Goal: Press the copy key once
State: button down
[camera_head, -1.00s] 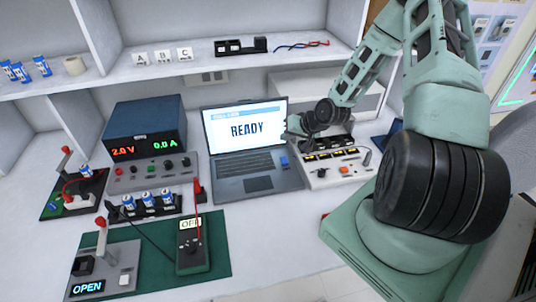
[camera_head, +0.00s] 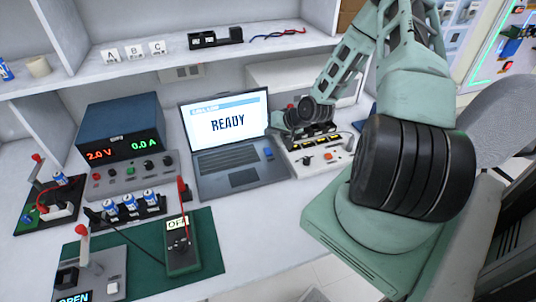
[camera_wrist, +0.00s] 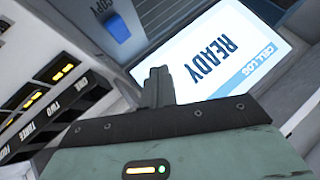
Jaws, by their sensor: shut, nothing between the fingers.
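The copy key is a blue key (camera_head: 268,154) at the right side of the laptop's keyboard deck. In the wrist view the blue key (camera_wrist: 118,28) sits at the top, beside the word COPY. The laptop (camera_head: 238,180) is open, and its screen (camera_head: 228,122) reads READY. My gripper (camera_wrist: 156,84) is shut and empty. In the head view my gripper (camera_head: 276,122) is small and partly hidden by my wrist, near the screen's right edge.
A panel with labelled slots (camera_head: 318,155) stands right of the laptop; it shows in the wrist view as rows marked ONE, TWO, THREE (camera_wrist: 45,105). A power supply (camera_head: 122,130) stands left. A multimeter (camera_head: 182,248) lies on a green mat (camera_head: 212,262) in front.

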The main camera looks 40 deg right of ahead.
aim_at(271, 152)
jog(key=shift+f+b, duration=2)
jog(key=shift+f, duration=1.15)
jog(key=shift+f, duration=0.1)
jog(key=shift+f, duration=0.3)
jog(key=shift+f+b, duration=0.45)
jog(key=shift+b, duration=0.15)
jog(key=shift+r, duration=0.1)
jog(key=shift+r+p, duration=0.7)
jog(key=shift+r, duration=0.1)
jog(key=shift+r, duration=0.1)
notch_tip(271, 152, up, 5)
jog(key=p, duration=0.4)
